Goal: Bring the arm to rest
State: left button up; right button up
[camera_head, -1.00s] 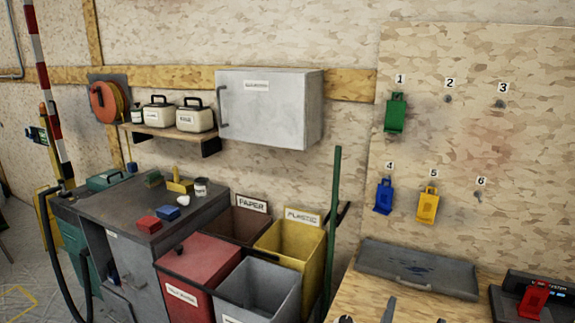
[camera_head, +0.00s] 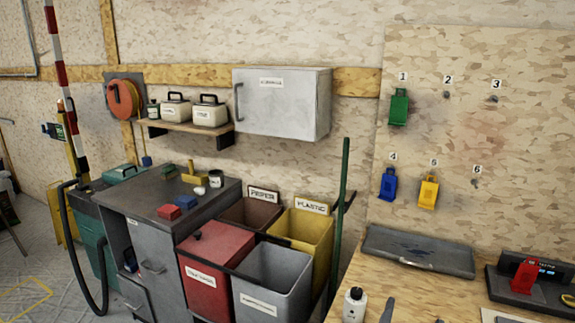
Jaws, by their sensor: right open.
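My right gripper (camera_head: 412,314) shows only as two dark fingertips at the bottom edge of the head view, over the wooden worktop (camera_head: 436,288). The fingertips stand apart with nothing seen between them, so it is open. The rest of that arm is below the frame. My left gripper is not in view.
A white bottle (camera_head: 355,305) stands left of the fingertips. A grey case (camera_head: 418,252) and a red tag on a dark device (camera_head: 524,275) are behind and right. Colored tags, such as the yellow one (camera_head: 428,192), hang on the board. Bins (camera_head: 272,284) stand left.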

jog(key=w+a+f+m+g+y, duration=0.1)
jog(key=w+a+f+g+y, duration=0.15)
jog(key=f, duration=0.95)
jog(key=w+a+f+m+g+y, duration=0.1)
jog(key=w+a+f+y, duration=0.15)
jog(key=f, duration=0.95)
jog(key=s+a+f+m+g+y, duration=0.1)
jog(key=s+f+m+g, duration=0.2)
jog(key=f, duration=0.8)
jog(key=s+a+f+m+g+y, duration=0.1)
jog(key=s+f+m, duration=0.25)
jog(key=f, duration=0.85)
jog(key=s+d+f+m+g, duration=0.2)
jog(key=s+f+m, duration=0.2)
jog(key=s+f, duration=0.6)
jog(key=s+d+f+m+g, duration=0.15)
jog(key=s+f+m, duration=0.25)
jog(key=s+f, duration=0.6)
jog(key=s+d+f+m+g, duration=0.2)
jog(key=s+f+m, duration=0.2)
jog(key=s, duration=0.7)
jog(key=s+d+f+m+g, duration=0.2)
jog(key=s+f+m, duration=0.3)
jog(key=s, duration=0.7)
jog(key=shift+d+y, duration=0.3)
jog(key=shift+d, duration=0.5)
jog(key=shift+m, duration=0.25)
